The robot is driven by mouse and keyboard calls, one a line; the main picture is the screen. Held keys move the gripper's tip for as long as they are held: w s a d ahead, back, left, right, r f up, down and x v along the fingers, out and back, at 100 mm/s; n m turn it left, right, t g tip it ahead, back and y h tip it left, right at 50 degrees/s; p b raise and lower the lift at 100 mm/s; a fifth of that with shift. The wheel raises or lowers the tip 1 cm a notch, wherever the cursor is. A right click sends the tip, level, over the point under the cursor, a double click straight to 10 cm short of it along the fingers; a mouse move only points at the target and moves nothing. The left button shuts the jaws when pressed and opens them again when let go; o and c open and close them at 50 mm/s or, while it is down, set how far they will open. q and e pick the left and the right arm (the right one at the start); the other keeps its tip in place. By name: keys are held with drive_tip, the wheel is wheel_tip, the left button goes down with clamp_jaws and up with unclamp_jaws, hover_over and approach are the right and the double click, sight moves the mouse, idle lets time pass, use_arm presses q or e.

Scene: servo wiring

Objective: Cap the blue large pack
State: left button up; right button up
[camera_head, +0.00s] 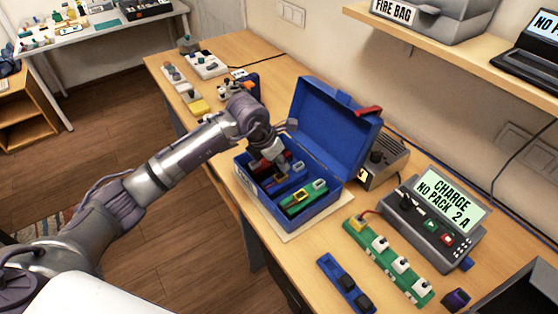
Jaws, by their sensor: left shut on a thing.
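My left gripper (281,167) reaches down into an open blue box (315,218) on the workbench. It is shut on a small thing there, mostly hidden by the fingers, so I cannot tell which. A blue pack (286,185) with a yellow-framed part lies in the box close to the fingertips. A red pack (262,172) lies behind it and a green pack (304,198) in front. Another blue piece (334,271) with dark blocks on it lies on the bench in front of the box. I cannot tell which blue one is the large pack. My right gripper is out of view.
The box lid (337,125) stands open towards the wall. A charger (433,217) reading "CHARGE NO PACK 2 A" stands right of the box. A green strip (388,262) with several white sockets lies before it. Small parts (208,65) occupy the far bench end.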

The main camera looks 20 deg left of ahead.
use_arm(q)
drive_tip(key=shift+f+b, duration=1.1)
drive_tip(key=shift+f, duration=0.25)
drive_tip(key=o, duration=1)
drive_tip(key=shift+r, duration=0.1)
drive_tip(key=v, duration=1.2)
